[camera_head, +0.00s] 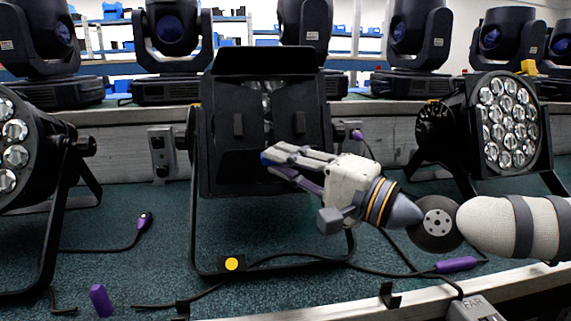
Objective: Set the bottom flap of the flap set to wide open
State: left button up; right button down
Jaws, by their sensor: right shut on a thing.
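The flap set is on the middle par can, a black frame of flaps facing me. Its top flap (265,61) stands out at the top, and two side flaps (238,125) cover much of the front, with a gap between them showing a little of the lens. The bottom flap (225,180) is a dark panel across the lower front, hard to tell from the body behind it. My right gripper (268,163) reaches in from the right, shut on the bottom flap near its right half; its fingers hide part of it. My left gripper is not in view.
Other par cans stand at the left (15,145) and right (508,122). Dark cables with purple plugs (456,265) lie on the teal surface. A purple cylinder (101,300) is at front left. Moving-head lights (172,35) line the ledge behind.

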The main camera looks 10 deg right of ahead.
jog(key=c, duration=1.7)
grip_release()
jog(key=shift+f, duration=0.3)
jog(key=shift+o, duration=0.5)
jog(key=shift+r, duration=0.1)
jog(key=v, duration=1.2)
